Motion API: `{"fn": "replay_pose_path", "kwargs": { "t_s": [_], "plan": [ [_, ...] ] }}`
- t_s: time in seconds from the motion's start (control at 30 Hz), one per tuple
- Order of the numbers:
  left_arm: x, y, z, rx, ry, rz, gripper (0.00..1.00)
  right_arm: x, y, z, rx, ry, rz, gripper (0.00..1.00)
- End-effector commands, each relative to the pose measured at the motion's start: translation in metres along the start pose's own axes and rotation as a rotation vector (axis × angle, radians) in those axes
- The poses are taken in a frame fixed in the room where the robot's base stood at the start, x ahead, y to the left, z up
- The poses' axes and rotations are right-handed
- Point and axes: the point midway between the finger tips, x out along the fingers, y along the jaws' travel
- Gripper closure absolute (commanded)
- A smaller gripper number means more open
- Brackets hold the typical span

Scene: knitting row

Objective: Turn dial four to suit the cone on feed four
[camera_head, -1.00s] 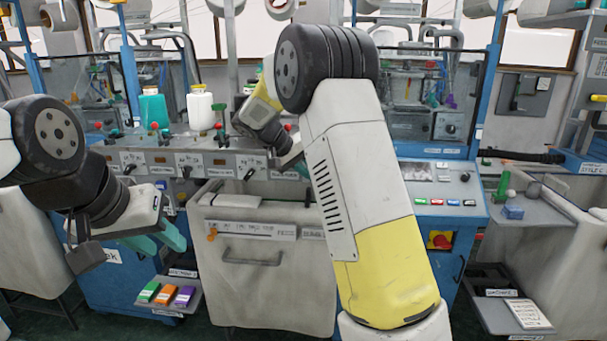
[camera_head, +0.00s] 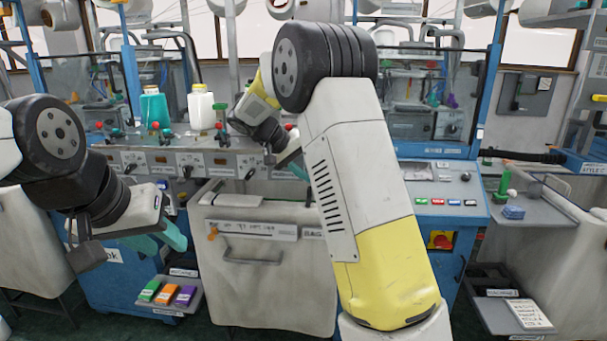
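A row of black-handled dials runs along the grey panel (camera_head: 220,161) of the machine. Three show: a left dial (camera_head: 130,168), a middle one (camera_head: 187,171) and a right one (camera_head: 249,173). Any dial further right is hidden behind my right arm. My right gripper (camera_head: 298,171) is at the panel, mostly hidden by my forearm; only a bit of teal finger shows. My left gripper (camera_head: 162,240) hangs open and empty, below and in front of the panel.
A small tray (camera_head: 190,305) with green, orange and purple blocks is below my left gripper. A pale fabric bin with a handle (camera_head: 252,257) stands under the panel. A side shelf (camera_head: 535,212) holds small green and blue items at right.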

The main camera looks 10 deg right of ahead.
Motion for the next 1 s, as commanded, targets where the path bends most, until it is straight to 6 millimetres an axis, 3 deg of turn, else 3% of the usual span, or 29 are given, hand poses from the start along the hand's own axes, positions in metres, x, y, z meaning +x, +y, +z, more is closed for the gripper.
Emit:
{"fn": "replay_pose_path", "kwargs": {
  "t_s": [0.2, 0.4, 0.83, 1.0],
  "plan": [
    [0.000, 0.000, 0.000, 0.000, 0.000, 0.000, 0.64, -0.040, -0.001, -0.001, -0.002, 0.005, -0.003, 0.62],
    [0.000, 0.000, 0.000, 0.000, 0.000, 0.000, 0.64, -0.060, -0.001, 0.000, -0.001, 0.003, -0.002, 0.62],
    [0.000, 0.000, 0.000, 0.000, 0.000, 0.000, 0.64, -0.062, 0.004, 0.003, -0.002, -0.005, -0.019, 0.62],
    [0.000, 0.000, 0.000, 0.000, 0.000, 0.000, 0.64, -0.057, 0.032, 0.035, -0.022, -0.046, -0.161, 0.62]
  ]
}}
